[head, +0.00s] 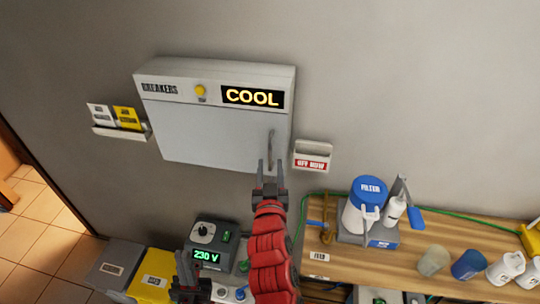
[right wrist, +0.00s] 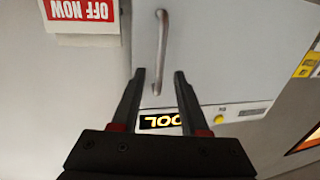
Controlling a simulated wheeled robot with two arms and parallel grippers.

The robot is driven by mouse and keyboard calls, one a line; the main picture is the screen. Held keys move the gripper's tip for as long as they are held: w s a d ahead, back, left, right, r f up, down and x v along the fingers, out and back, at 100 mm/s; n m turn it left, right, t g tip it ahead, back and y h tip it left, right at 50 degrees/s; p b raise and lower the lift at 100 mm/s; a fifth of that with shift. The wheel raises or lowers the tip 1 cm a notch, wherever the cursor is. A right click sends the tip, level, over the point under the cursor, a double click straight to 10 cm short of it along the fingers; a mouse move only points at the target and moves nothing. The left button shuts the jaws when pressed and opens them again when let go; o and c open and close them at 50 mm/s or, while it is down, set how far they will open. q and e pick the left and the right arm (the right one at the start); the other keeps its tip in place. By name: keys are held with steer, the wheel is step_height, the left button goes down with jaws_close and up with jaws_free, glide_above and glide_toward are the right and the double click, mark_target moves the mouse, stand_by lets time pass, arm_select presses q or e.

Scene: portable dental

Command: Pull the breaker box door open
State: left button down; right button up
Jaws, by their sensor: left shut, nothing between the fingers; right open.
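The breaker box (head: 215,85) is a grey wall box with a "BREAKERS" label, a yellow knob and a lit "COOL" display. Its door (head: 205,130) looks closed, with a vertical metal handle (head: 271,147) near the right edge. My right gripper (head: 271,168) is open and points up at the handle's lower part. In the right wrist view the handle (right wrist: 160,52) stands just beyond and between the open fingertips (right wrist: 160,75), apparently not gripped. My left gripper (head: 187,268) is shut and empty, low in the head view in front of the 230 V unit.
An "OFF NOW" holder (head: 313,156) is on the wall right of the box. A card shelf (head: 120,130) is at its left. Below right, a wooden bench (head: 420,255) holds a blue-lidded filter jug (head: 366,205) and several cups. A 230 V unit (head: 212,238) stands below the box.

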mark_target(270, 156)
steer(key=shift+w+p, duration=0.55)
steer(key=shift+w, duration=1.35)
steer(key=shift+c, duration=0.2)
jaws_close()
